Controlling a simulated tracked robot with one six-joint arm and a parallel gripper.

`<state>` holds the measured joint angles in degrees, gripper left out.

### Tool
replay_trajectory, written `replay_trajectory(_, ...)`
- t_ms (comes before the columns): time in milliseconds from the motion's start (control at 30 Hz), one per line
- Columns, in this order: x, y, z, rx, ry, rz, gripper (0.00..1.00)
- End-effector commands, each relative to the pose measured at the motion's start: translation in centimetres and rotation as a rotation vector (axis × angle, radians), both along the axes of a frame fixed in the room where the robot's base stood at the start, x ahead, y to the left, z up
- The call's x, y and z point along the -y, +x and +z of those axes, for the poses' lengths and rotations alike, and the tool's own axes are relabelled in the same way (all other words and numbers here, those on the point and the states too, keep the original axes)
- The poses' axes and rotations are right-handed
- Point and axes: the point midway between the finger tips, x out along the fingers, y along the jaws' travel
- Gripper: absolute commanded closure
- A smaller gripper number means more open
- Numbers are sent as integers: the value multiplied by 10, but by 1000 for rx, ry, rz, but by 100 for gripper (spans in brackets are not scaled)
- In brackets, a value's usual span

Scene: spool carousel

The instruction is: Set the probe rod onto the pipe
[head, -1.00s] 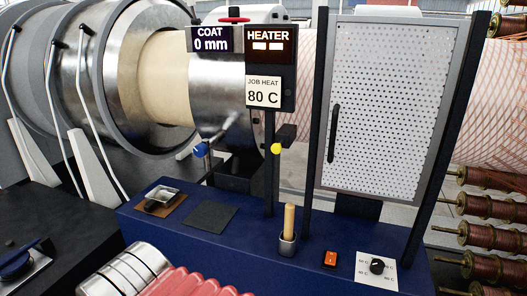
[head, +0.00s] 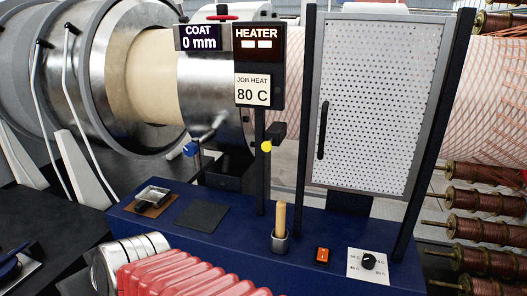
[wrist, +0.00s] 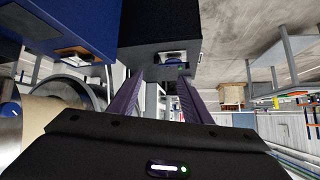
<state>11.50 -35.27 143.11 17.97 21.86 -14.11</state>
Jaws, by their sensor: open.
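A pale wooden handle (head: 280,219) stands upright in a small metal cup (head: 280,243) on the blue console. It may be the probe rod; its lower part is hidden in the cup. The beige pipe (head: 155,75) lies level at the back left, between a large steel ring and a steel sleeve. It also shows in the wrist view (wrist: 38,108). My gripper (wrist: 160,80) shows only in the wrist view. Its two dark fingers are apart with nothing between them. A black block with a small metal device (wrist: 173,57) is beyond the fingertips.
The blue console (head: 190,240) carries a brown pad, a dark square mat, an orange switch (head: 322,256) and a dial (head: 368,262). A heater post (head: 259,150) and a perforated panel (head: 365,105) rise behind the cup. Copper spools (head: 485,228) stand at the right.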

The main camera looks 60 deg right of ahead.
Motion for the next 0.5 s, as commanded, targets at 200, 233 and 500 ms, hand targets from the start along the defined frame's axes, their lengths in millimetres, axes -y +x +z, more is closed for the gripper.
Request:
replay_trajectory(200,73,34,27,201,-35,-200,56)
replay_trajectory(233,85,37,30,224,-46,-231,56)
replay_trajectory(500,199,26,59,408,-178,-556,56)
